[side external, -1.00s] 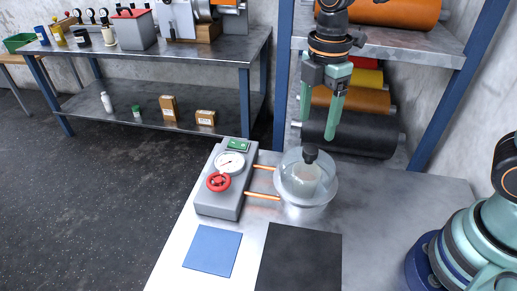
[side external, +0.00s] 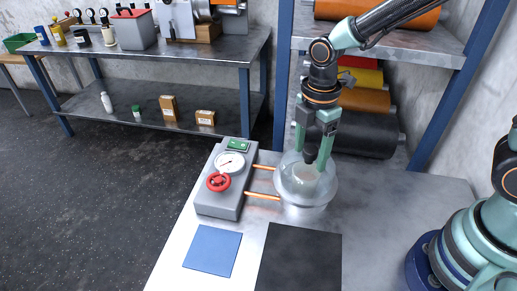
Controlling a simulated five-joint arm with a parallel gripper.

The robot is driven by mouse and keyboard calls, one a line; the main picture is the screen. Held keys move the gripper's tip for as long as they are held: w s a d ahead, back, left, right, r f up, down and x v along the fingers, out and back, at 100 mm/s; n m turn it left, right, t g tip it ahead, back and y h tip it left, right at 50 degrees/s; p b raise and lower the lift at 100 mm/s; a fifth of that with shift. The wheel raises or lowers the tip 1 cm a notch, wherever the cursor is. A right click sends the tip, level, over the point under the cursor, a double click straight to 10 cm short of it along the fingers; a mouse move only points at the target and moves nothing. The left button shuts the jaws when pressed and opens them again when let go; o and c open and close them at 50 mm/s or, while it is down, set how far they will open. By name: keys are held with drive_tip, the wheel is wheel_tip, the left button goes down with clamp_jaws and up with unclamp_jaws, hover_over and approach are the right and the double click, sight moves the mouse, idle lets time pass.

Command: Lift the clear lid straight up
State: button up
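The clear lid (side external: 290,181) is a glass dome with a dark knob (side external: 311,153) on top. It sits on the round metal drum (side external: 303,212) on the grey table. My gripper (side external: 311,157) points down over the lid, with its green fingers on either side of the knob. The fingers look about as far apart as before, so the gripper seems open around the knob. The fingertips partly cover the dome, and contact with the knob cannot be made out.
A grey control box (side external: 220,202) with a gauge (side external: 230,162) and red valve wheel (side external: 219,182) stands left of the drum, joined to it by two copper pipes (side external: 262,196). A blue mat (side external: 212,250) and black mat (side external: 299,257) lie in front, both bare. A shelf with rolls (side external: 365,134) stands behind.

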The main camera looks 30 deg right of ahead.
clamp_jaws()
idle(1.2)
